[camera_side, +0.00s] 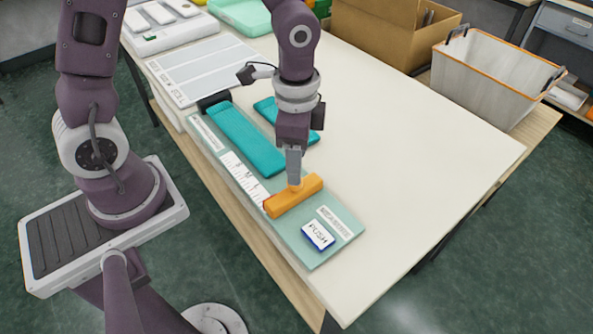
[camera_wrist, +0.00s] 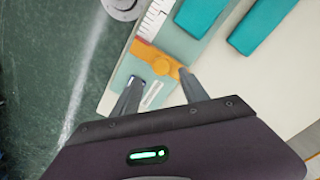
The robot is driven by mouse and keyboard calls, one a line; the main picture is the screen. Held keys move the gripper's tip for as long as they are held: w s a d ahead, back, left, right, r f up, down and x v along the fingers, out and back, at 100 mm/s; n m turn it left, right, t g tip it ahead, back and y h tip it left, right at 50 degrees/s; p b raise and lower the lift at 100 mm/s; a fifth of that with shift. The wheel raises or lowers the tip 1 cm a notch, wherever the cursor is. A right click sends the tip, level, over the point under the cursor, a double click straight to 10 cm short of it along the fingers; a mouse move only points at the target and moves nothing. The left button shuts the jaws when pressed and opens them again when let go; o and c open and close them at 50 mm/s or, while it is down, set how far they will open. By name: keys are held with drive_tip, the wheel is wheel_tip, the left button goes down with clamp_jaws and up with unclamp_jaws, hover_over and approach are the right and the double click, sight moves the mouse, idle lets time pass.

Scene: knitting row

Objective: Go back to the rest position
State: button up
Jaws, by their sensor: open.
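My gripper (camera_side: 294,172) points down over the orange bar (camera_side: 294,198) on the pale green measuring board (camera_side: 312,262). In the wrist view my gripper (camera_wrist: 160,92) has its two fingers spread, with the orange bar (camera_wrist: 146,53) and its round knob beyond the fingertips. From the side, the fingertips are at or just above the knob; I cannot tell whether they touch it. A teal knitted strip (camera_side: 240,138) lies on the board beside a white ruler scale (camera_side: 243,178). A second teal piece (camera_side: 268,108) lies on the table, partly hidden behind my arm.
A blue-edged "PUSH" block (camera_side: 318,235) sits at the board's near end. A grey-white bin (camera_side: 490,80) and a cardboard box (camera_side: 385,35) stand at the back right. A striped white panel (camera_side: 203,65) lies at the back left. The table's right side (camera_side: 420,160) is clear.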

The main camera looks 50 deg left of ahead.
wheel_tip(320, 180, up, 2)
drive_tip(key=s+a+r+n+t, duration=0.2)
drive_tip(key=s+r+n, duration=0.2)
drive_tip(key=s+r, duration=0.2)
drive_tip(key=s+a+r+n+t, duration=0.3)
drive_tip(key=s+r+n, duration=0.2)
drive_tip(key=s+r, duration=0.2)
wheel_tip(320, 180, up, 2)
drive_tip(key=shift+a+r+t, duration=0.15)
drive_tip(key=shift+a+t, duration=0.15)
